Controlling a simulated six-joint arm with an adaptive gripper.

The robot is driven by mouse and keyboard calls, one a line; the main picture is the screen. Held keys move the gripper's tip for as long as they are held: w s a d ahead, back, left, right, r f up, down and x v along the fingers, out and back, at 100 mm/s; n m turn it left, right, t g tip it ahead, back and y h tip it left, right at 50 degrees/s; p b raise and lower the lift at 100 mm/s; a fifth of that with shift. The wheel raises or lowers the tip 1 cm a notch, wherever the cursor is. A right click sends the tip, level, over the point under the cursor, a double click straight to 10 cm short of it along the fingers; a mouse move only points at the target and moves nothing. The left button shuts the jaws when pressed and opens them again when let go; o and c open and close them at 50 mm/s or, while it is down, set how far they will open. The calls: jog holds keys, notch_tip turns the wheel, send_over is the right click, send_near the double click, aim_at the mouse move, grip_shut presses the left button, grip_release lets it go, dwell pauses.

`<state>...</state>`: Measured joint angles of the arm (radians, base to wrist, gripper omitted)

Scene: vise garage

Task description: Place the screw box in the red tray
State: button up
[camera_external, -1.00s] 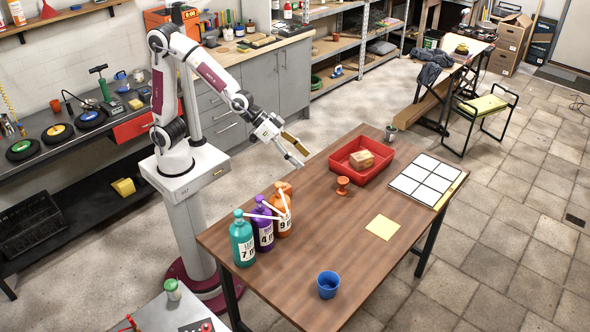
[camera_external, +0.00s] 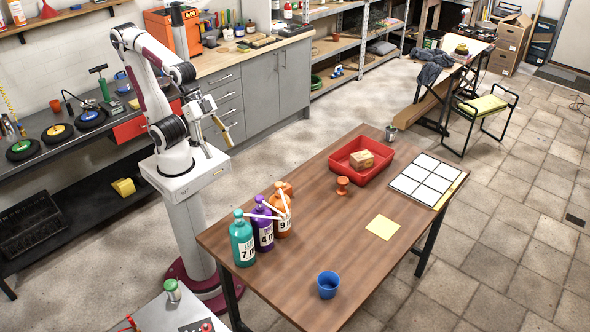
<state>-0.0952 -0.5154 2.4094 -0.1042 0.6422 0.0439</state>
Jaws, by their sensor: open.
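The screw box, a small tan cardboard box (camera_external: 361,160), sits inside the red tray (camera_external: 341,172) at the back of the wooden table. My gripper (camera_external: 213,143) is up and away from the table, to its left, near my arm's base. Its fingers are apart and nothing shows between them. The box's underside and how it rests on the tray floor are hidden.
On the table stand a teal bottle (camera_external: 242,243), a purple bottle (camera_external: 263,230), an orange bottle (camera_external: 282,217), an orange egg-cup-like piece (camera_external: 342,185), a blue cup (camera_external: 328,285), a yellow note (camera_external: 382,227) and a white grid board (camera_external: 422,179).

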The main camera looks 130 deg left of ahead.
jog(key=s+d+f+m+g, duration=0.1)
jog(key=s, duration=0.9)
jog(key=shift+d+f, duration=0.2)
jog(key=shift+f, duration=0.1)
